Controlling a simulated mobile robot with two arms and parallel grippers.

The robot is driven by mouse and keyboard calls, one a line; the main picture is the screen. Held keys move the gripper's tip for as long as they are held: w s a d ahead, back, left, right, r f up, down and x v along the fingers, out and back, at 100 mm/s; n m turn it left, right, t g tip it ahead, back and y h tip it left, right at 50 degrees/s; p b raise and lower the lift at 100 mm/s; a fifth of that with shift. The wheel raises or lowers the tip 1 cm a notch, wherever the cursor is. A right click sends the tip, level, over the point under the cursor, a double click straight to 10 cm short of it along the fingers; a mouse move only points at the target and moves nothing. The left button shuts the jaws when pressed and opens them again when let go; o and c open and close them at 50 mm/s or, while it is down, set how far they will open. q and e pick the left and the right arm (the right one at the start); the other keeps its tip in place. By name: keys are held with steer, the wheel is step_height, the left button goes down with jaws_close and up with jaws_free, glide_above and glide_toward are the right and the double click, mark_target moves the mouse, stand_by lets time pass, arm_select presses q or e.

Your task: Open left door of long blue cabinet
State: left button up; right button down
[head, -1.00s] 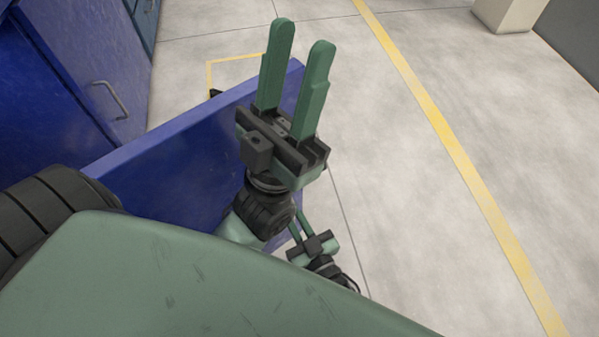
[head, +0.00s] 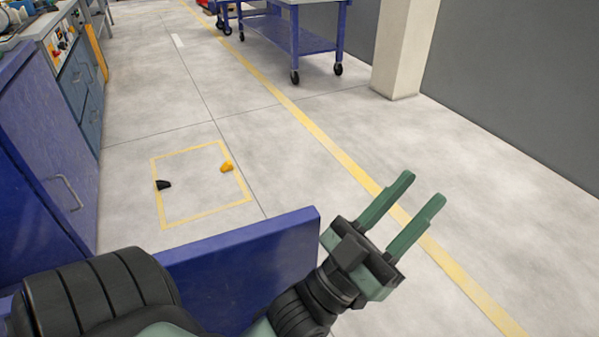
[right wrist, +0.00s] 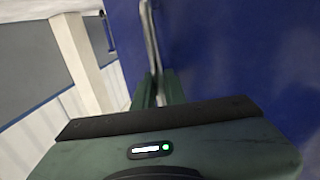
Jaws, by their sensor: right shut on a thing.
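The long blue cabinet (head: 40,150) stands at the left of the head view. A closed door with a metal handle (head: 66,192) faces the floor area. Nearer to me, a blue door (head: 245,262) stands swung out from the cabinet. My left gripper (head: 424,186) is open and empty, beyond the right end of that door. In the right wrist view, my right gripper (right wrist: 158,82) is shut on a metal bar handle (right wrist: 151,40) on a blue door panel (right wrist: 235,55). The right gripper is out of sight in the head view.
A yellow floor square (head: 205,212) holds a black piece (head: 163,185) and an orange piece (head: 227,167). A wheeled blue table (head: 300,38) and a pale pillar (head: 405,50) stand farther back. The floor between is clear.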

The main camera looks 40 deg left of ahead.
arm_select(q)
steer(key=shift+w+d+f+g, duration=0.1)
steer(key=shift+d+f+g, duration=0.2)
steer(key=shift+d, duration=0.2)
arm_select(e)
steer(key=shift+s+d, duration=0.2)
steer(key=shift+d, duration=0.25)
steer(key=c, duration=1.5)
jaws_free()
